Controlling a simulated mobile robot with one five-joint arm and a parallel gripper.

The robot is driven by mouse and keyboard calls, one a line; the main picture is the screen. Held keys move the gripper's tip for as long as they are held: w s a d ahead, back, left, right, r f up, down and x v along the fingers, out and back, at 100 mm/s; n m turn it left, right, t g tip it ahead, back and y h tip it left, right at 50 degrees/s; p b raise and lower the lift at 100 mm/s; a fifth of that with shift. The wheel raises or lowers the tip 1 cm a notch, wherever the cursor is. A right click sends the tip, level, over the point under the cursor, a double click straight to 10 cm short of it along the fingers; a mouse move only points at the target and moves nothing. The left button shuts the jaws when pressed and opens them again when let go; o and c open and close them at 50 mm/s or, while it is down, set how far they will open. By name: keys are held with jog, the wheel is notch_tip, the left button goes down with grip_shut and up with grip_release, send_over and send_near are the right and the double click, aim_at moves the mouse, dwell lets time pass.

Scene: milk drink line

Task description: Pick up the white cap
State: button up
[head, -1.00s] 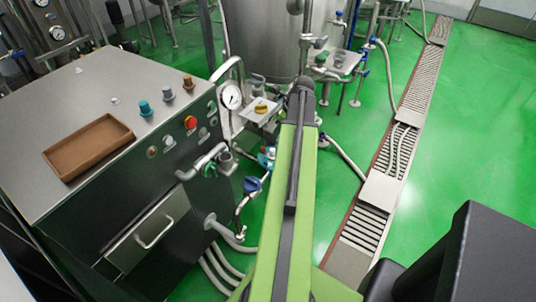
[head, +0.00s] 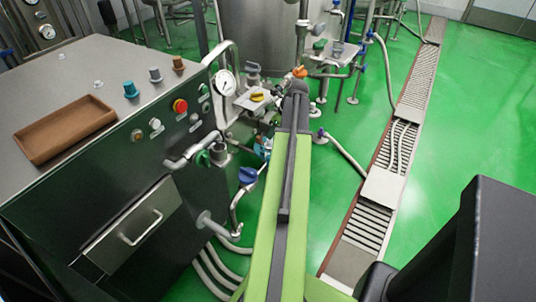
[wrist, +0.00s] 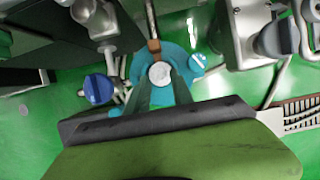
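A pale, round, cap-like disc (wrist: 160,75) shows in the wrist view over a cyan-blue round part (wrist: 181,90). I cannot tell whether it is a loose white cap or the hub of a fitting. My gripper (wrist: 161,84) has its two dark greenish fingers apart, one on each side of the disc in the picture. I cannot make out contact or depth. In the head view my arm hides the gripper. Small pale round pieces (head: 98,84) lie on the steel cabinet top (head: 75,78); they are too small to identify.
A brown tray (head: 62,128) sits on the cabinet. Pipes, a pressure gauge (head: 225,83) and a blue knob (head: 247,175) crowd the space left of my arm; the blue knob also shows in the wrist view (wrist: 98,88). The green floor right of the drain grate (head: 357,225) is open.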

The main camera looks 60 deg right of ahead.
aim_at(270, 142)
jog(key=shift+w+f, duration=0.1)
jog(key=shift+f, duration=0.1)
jog(key=b+x, duration=0.5)
jog(key=shift+f, duration=0.2)
jog(key=shift+r, duration=0.15)
grip_shut()
